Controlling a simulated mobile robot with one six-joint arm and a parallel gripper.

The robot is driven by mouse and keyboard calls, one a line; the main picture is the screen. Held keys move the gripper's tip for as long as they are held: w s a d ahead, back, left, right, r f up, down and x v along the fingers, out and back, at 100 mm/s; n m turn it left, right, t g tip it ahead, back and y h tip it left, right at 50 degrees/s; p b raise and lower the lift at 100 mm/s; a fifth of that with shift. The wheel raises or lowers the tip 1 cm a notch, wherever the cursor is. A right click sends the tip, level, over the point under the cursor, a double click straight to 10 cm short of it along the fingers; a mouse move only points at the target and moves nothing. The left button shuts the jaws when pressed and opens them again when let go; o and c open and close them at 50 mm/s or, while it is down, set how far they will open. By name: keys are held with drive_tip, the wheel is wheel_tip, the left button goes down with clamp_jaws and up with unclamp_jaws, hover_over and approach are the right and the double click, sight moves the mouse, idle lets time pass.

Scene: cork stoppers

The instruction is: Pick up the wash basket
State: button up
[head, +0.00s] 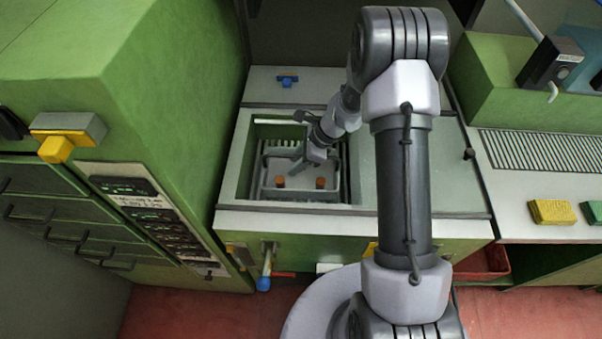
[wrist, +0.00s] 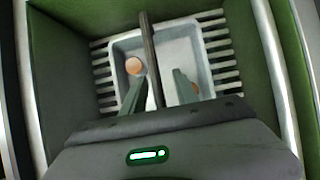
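The wash basket (head: 300,190) is a light grey tray with a raised handle, sitting in the recessed basin. It also shows in the wrist view (wrist: 181,48), where its dark handle bar (wrist: 149,45) runs across the middle. Two orange-brown cork stoppers (head: 280,182) (head: 320,183) lie in it; one shows clearly in the wrist view (wrist: 134,66), the other is mostly behind a finger. My gripper (head: 301,165) points down over the basket. In the wrist view its fingers (wrist: 156,90) are apart, with the handle bar seen between them. Whether they touch it I cannot tell.
The basin's green walls (wrist: 258,70) and white rim (head: 232,165) stand close around the basket, with a slatted rack (wrist: 216,45) beneath it. A green cabinet (head: 150,80) rises at the left.

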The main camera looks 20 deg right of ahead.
clamp_jaws()
idle(1.5)
